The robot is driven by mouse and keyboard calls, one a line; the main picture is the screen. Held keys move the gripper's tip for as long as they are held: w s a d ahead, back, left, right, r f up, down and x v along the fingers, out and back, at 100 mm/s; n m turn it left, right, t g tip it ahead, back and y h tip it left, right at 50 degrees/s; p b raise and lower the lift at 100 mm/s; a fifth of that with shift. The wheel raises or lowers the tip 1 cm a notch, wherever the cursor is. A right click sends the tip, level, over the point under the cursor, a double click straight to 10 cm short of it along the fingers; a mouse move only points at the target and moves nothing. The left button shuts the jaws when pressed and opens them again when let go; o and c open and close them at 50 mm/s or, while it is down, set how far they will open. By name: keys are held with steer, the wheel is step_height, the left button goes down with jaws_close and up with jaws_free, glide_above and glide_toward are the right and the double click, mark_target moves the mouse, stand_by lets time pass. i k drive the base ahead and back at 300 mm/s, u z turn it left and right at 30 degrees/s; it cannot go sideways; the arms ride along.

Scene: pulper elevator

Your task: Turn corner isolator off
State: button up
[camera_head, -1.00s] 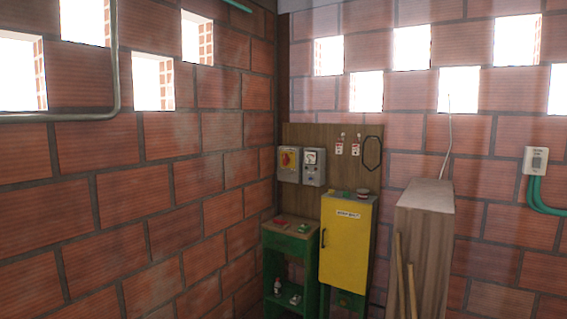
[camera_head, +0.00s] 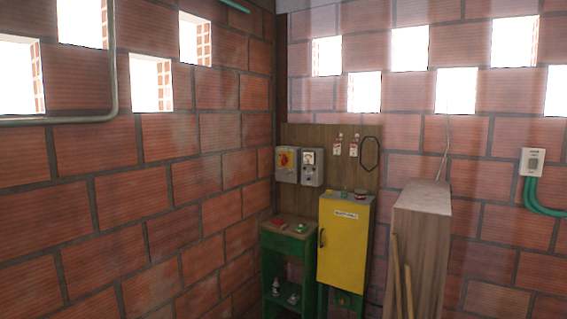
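The corner isolator looks to be the grey box with a red handle on a yellow plate (camera_head: 287,163), mounted on a wooden board (camera_head: 325,133) near the room's corner. The handle's exact angle is too small to tell. A second grey box with a dial or meter (camera_head: 312,167) is mounted right beside it. My gripper is not in view. The boxes are still well away from the camera, across the room.
Below the boxes stands a green shelf table (camera_head: 268,243) with small items. A yellow cabinet (camera_head: 343,243) stands to its right, then a tall wooden box (camera_head: 425,235) with sticks leaning on it. Tags (camera_head: 338,145) hang on the board. A grey socket box (camera_head: 532,161) is on the right wall.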

mark_target(285, 158)
steer(key=u, duration=0.05)
steer(key=i, duration=2.25)
steer(key=u, duration=0.3)
steer(key=i, duration=1.65)
steer(key=u, duration=0.3)
steer(key=i, duration=1.05)
steer(key=z, duration=0.05)
